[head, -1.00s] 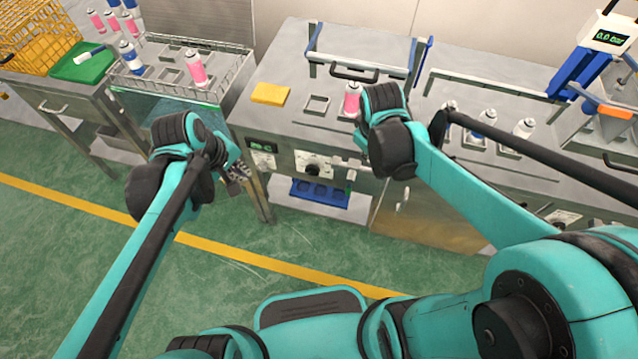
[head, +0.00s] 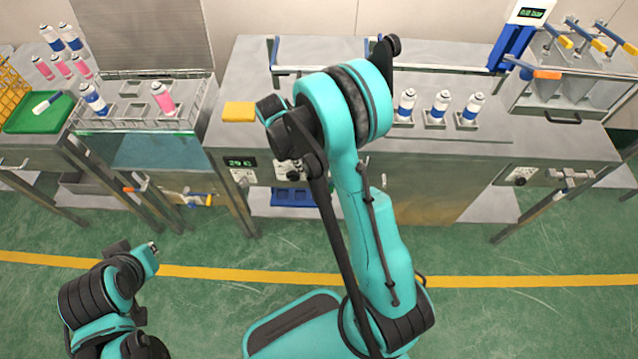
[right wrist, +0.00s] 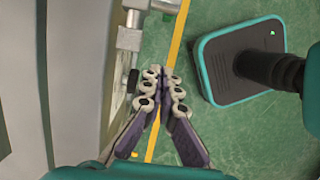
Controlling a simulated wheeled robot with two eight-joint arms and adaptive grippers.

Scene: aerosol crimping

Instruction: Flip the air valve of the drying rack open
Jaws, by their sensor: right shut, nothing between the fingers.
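The wire rack (head: 112,123) stands at the left in the head view, with cans in it. Below its front is a small yellow-handled fitting (head: 200,199); I cannot tell for certain if this is the air valve, or how its lever stands. My right gripper (right wrist: 163,76) is shut and empty in the right wrist view. A metal pipe fitting (right wrist: 132,38) lies apart from its fingertips, up and left, along the bench side. In the head view my right arm hides its fingers. My left arm is low at the left; its fingers cannot be made out.
A yellow cloth (head: 239,112) lies on the middle bench. Several cans stand right of my right arm, beyond them a blue column with a display (head: 532,14). Another pipe fitting (head: 572,178) is on the right bench's front. The green floor before the benches is clear.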

